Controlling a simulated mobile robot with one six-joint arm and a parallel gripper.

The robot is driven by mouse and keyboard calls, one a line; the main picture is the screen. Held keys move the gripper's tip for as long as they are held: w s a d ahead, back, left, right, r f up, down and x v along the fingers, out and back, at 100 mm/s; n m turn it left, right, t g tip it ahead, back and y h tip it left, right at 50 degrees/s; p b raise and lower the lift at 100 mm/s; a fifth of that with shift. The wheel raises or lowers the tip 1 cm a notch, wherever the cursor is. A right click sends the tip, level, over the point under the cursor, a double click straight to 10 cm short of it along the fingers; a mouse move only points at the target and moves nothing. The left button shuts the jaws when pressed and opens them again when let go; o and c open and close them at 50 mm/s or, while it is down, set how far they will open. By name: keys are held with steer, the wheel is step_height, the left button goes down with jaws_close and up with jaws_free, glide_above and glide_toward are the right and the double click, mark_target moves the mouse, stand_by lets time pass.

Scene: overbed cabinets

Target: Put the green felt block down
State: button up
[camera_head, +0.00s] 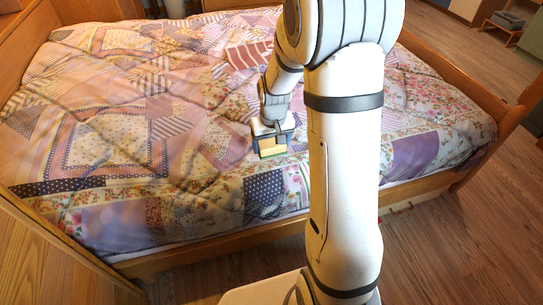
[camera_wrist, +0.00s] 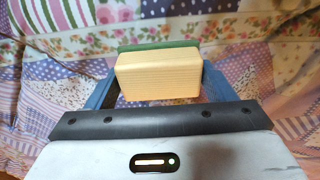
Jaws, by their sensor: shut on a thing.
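The felt block (camera_wrist: 158,76) shows in the wrist view as a pale wooden block with a strip of green felt along its far side. My gripper (camera_wrist: 157,82) is shut on it, with a blue finger on each side. In the head view my gripper (camera_head: 272,146) points down over the near half of the bed, and the block (camera_head: 270,144) sits between the fingers with a green edge low down. I cannot tell whether the block touches the quilt.
A bed with a patchwork quilt (camera_head: 130,150) fills most of the head view, its surface soft and wrinkled. A wooden bed rail (camera_head: 210,251) runs along the near edge. A red striped patch or cloth (camera_head: 248,55) lies beyond my gripper. The quilt to the left is clear.

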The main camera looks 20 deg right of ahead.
mark_target(271, 153)
step_height(271, 153, down, 4)
steer(key=shift+f+b, duration=0.15)
steer(key=shift+b, duration=0.55)
steer(key=shift+f, duration=0.1)
steer(key=shift+f, duration=0.15)
steer(key=o, duration=1.1)
steer(key=shift+c, duration=0.2)
